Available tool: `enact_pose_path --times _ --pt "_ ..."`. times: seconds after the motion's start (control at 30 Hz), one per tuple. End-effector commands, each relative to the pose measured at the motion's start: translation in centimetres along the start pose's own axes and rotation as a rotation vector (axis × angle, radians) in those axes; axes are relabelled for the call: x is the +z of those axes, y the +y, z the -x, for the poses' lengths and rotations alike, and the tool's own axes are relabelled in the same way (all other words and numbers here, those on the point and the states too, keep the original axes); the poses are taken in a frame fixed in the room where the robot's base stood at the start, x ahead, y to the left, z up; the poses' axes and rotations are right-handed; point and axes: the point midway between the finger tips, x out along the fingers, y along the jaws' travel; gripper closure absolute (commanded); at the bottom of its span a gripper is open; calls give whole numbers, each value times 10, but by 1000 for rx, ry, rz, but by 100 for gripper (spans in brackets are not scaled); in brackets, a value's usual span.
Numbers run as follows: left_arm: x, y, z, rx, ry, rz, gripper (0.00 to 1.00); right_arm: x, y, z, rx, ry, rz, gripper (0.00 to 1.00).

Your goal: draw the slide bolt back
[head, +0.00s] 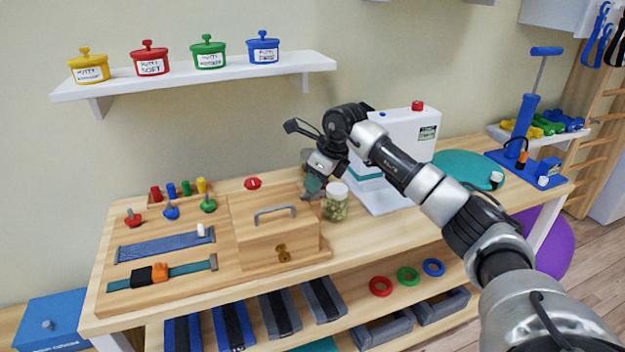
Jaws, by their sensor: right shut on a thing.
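A wooden box (262,225) with a grey handle (275,212) on its lid and a brass fitting (283,253) on its front stands on a wooden board (165,268). My right gripper (312,192) reaches down at the back right corner of the box. It is shut on a small part there, in the place of the slide bolt. The gripper itself hides the bolt, so its position cannot be made out. My left gripper is not in view.
A jar with a white lid (336,203) stands close to the right of my right gripper. A white machine (400,150) stands behind my right arm. Straps and coloured knobs (171,211) lie left of the box. A shelf of putty pots (200,75) hangs above.

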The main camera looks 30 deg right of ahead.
Motion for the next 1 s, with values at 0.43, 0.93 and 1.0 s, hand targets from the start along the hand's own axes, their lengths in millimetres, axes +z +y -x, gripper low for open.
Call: enact_pose_path --times 0.43,0.93,1.0 --pt "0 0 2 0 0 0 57 -16 -19 8 -10 2 -6 73" --pt "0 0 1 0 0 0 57 -15 -18 15 -8 -1 -3 54" --pt "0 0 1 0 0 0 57 -15 -19 25 -9 -1 -4 54"
